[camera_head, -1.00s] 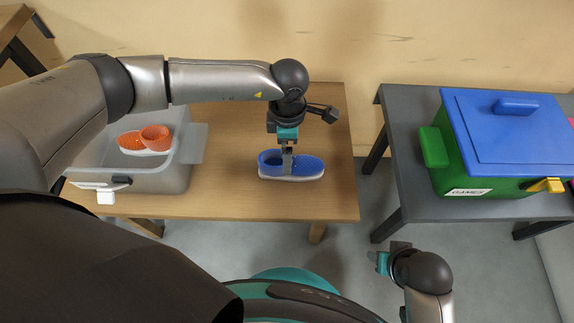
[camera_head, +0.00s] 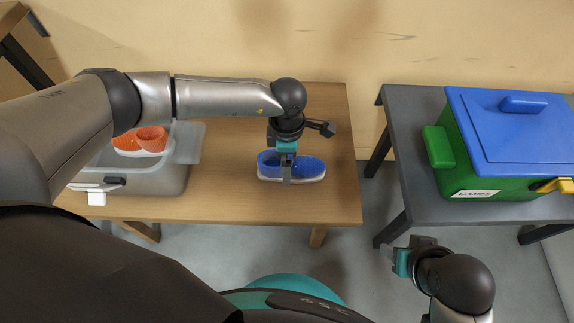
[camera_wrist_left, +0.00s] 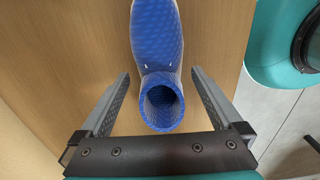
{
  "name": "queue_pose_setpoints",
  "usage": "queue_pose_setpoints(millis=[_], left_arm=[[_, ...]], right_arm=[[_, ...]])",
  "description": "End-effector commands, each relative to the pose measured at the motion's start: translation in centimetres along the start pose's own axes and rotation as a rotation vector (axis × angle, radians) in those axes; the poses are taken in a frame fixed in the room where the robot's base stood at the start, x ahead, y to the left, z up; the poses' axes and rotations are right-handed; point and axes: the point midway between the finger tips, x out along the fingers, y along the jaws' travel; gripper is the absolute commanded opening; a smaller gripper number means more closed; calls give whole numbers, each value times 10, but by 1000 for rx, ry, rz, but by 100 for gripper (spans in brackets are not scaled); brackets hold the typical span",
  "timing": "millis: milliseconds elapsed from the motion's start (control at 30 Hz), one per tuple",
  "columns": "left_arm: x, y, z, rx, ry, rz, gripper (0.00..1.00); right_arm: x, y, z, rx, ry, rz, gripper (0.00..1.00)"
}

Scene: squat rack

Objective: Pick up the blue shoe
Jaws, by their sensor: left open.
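The blue shoe (camera_head: 310,168) with a pale sole lies on the wooden table, near its right front part. My left gripper (camera_head: 287,179) hangs pointing down over the shoe in the head view. In the left wrist view its fingers (camera_wrist_left: 160,76) are open, one on each side of the shoe's (camera_wrist_left: 155,34) ankle opening, with gaps on both sides. The far end of the shoe runs out of the top of that view. My right gripper (camera_head: 394,258) is at the lower right, over the floor and away from the shoe; its fingers are unclear.
A grey translucent bin (camera_head: 172,182) with orange shoes (camera_head: 152,140) stands on the left of the wooden table (camera_head: 230,205). On the dark table (camera_head: 408,190) at right is a green box (camera_head: 432,150) with a blue lid (camera_head: 520,140). Floor shows between the tables.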

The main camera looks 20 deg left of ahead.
Motion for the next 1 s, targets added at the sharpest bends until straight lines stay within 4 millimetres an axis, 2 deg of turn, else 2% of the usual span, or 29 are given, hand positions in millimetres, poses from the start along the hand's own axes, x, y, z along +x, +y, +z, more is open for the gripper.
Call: queue_pose_setpoints(millis=[67,800,1000], left_arm=[[0,0,0,0,0,0,94],[0,0,0,0,0,0,11],[-1,0,0,0,-1,1,9]], right_arm=[[0,0,0,0,0,0,50],[0,0,0,0,-1,0,50],[0,0,0,0,-1,0,50]])
